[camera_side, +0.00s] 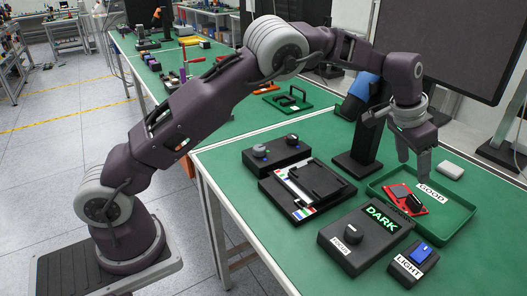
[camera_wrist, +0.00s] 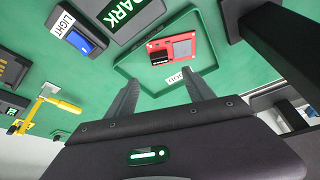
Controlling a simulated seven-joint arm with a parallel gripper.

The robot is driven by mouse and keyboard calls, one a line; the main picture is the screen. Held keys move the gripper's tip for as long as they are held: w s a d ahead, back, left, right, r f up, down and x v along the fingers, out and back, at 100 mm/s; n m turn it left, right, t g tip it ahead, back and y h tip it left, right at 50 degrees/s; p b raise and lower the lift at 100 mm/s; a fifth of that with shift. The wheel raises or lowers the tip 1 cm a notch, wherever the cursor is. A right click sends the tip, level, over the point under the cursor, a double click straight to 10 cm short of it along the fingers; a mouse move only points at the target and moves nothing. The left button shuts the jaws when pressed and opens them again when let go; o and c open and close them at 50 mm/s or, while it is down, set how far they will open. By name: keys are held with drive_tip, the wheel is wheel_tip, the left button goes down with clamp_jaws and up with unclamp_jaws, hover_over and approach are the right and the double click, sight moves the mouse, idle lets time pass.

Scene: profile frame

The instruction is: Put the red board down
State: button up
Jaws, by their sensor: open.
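The red board (camera_side: 421,210) lies in the green tray (camera_side: 458,222) labelled GOOD, with a grey screen and a black part on it. It also shows in the wrist view (camera_wrist: 170,51), inside the tray's walls (camera_wrist: 126,72). My gripper (camera_side: 413,169) is open and empty above the tray, with its fingers pointing down, apart from the board. In the wrist view the two fingers (camera_wrist: 160,86) are spread, with the board beyond their tips.
A black fixture (camera_side: 306,187) stands left of the tray. The DARK display box (camera_side: 362,236) and LIGHT switch box (camera_side: 413,262) stand in front. A knob box (camera_side: 277,152) is behind the fixture. A large monitor (camera_side: 440,45) rises behind my gripper; a small white block (camera_side: 450,170) lies behind the tray.

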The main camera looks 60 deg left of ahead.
drive_tip(key=s+a+r+n, duration=0.1)
drive_tip(key=s+a+r, duration=0.3)
drive_tip(key=s+r, duration=0.45)
drive_tip(key=s+a+r+n, duration=0.2)
drive_tip(key=s+a+r, duration=0.2)
drive_tip(key=s+r, duration=0.4)
drive_tip(key=s+a+f, duration=0.1)
drive_tip(key=s+f, duration=0.1)
drive_tip(key=s, duration=0.7)
drive_tip(key=s+a+f+n+t+y, duration=0.1)
drive_tip(key=s+a, duration=0.1)
drive_tip(key=s, duration=0.7)
drive_tip(key=s+a+f, duration=0.1)
drive_tip(key=s+f, duration=0.1)
drive_tip(key=s, duration=0.7)
drive_tip(key=shift+s+a+f+y, duration=0.25)
drive_tip(key=shift+s+f+y, duration=0.05)
drive_tip(key=shift+y, duration=0.1)
